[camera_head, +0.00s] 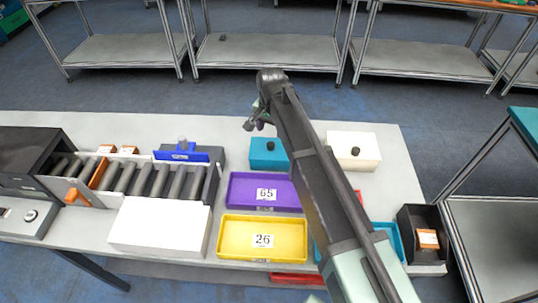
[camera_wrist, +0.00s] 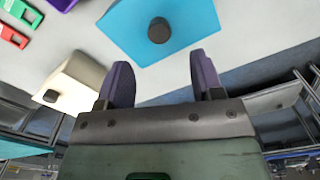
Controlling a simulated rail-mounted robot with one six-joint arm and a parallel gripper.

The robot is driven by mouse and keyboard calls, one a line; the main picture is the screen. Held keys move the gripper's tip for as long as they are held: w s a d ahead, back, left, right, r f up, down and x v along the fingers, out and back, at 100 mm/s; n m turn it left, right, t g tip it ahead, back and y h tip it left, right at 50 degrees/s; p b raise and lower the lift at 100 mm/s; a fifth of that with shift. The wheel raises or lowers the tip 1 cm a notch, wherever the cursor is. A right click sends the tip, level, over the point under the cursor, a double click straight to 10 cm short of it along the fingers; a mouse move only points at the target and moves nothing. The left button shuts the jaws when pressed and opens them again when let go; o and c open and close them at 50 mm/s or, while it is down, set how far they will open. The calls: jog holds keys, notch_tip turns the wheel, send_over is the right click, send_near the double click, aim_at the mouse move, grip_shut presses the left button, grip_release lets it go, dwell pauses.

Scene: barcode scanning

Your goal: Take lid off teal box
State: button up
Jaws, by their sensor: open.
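The teal box (camera_head: 266,160) with its lid on stands at the back of the table, partly hidden behind my arm in the head view. In the wrist view the teal lid (camera_wrist: 188,22) shows with a dark round knob (camera_wrist: 160,31) on it. My gripper (camera_wrist: 155,82) is open and empty, and its two fingers point toward the lid, with the knob between their lines but beyond the tips. In the head view my gripper (camera_head: 258,118) is above and behind the teal box, small and partly hidden by my arm.
A white lidded box (camera_head: 354,146) stands right of the teal box; it also shows in the wrist view (camera_wrist: 76,78). A roller conveyor (camera_head: 150,179) is at left.

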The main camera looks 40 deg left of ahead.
aim_at(271, 143)
notch_tip(271, 143, down, 7)
jog(key=b, duration=0.5)
jog(key=shift+f+b, duration=0.15)
jog(key=shift+b, duration=0.25)
jog(key=shift+d+r, duration=0.1)
jog(key=shift+r, duration=0.15)
jog(key=c, duration=1)
jog(key=shift+r+p, duration=0.1)
jog(key=shift+p, duration=0.25)
